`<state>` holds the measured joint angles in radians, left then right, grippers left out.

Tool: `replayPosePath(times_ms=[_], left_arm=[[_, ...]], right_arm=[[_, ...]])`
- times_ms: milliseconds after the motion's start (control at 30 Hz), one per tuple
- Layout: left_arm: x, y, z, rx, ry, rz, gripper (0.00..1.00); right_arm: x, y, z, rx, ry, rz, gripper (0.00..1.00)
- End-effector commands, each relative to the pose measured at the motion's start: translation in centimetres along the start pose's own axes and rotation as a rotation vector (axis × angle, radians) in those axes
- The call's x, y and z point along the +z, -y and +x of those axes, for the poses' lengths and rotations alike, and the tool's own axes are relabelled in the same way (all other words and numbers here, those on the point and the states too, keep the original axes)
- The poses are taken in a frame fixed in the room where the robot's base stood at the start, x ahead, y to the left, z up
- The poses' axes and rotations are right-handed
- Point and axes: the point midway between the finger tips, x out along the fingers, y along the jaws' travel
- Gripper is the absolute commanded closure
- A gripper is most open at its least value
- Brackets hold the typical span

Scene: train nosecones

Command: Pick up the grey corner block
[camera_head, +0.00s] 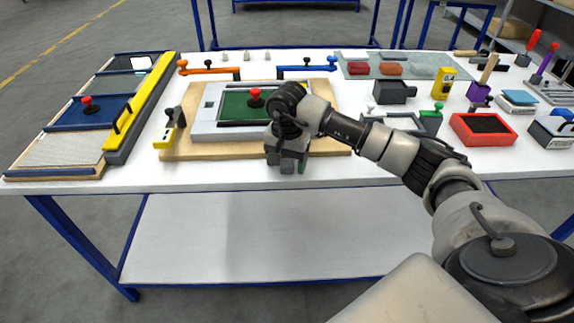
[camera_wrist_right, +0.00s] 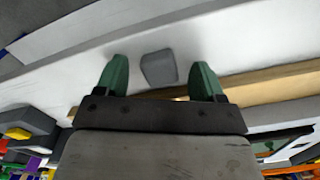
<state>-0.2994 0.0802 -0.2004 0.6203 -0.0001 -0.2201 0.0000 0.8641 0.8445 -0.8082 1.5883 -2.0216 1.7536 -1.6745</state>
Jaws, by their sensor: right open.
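The grey corner block (camera_wrist_right: 158,69) lies on the white table top, close to the edge of the wooden board, in the right wrist view. My right gripper (camera_wrist_right: 161,78) is open, with one green finger on each side of the block and a visible gap to each. In the head view my right gripper (camera_head: 287,158) points down at the front edge of the wooden board and largely hides the spot where the block lies. I cannot tell whether the fingers are level with the block or above it. My left gripper is not in view.
Behind my gripper, a grey frame (camera_head: 208,126) with a green panel and red knob sits on the wooden board (camera_head: 178,134). A red tray (camera_head: 460,137) and a dark grey box (camera_head: 390,92) stand right. The front table strip is clear.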

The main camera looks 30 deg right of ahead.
Motion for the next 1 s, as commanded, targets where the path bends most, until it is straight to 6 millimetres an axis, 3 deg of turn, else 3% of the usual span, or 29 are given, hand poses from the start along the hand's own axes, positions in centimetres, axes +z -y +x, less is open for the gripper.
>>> replayPosePath(times_ms=[100, 400, 767, 1000], left_arm=[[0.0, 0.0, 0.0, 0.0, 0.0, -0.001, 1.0], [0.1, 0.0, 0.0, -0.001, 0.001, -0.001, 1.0], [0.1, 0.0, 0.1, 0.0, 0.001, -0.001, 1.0], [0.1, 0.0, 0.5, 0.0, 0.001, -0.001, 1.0]], right_arm=[[0.0, 0.0, 0.0, 0.0, 0.0, 0.0, 0.33], [0.0, 0.0, -0.1, 0.0, 0.0, 0.001, 0.77], [0.0, 0.0, -0.3, -0.001, -0.001, 0.001, 0.77], [-0.1, 0.1, -2.7, -0.004, -0.003, 0.002, 0.77]])
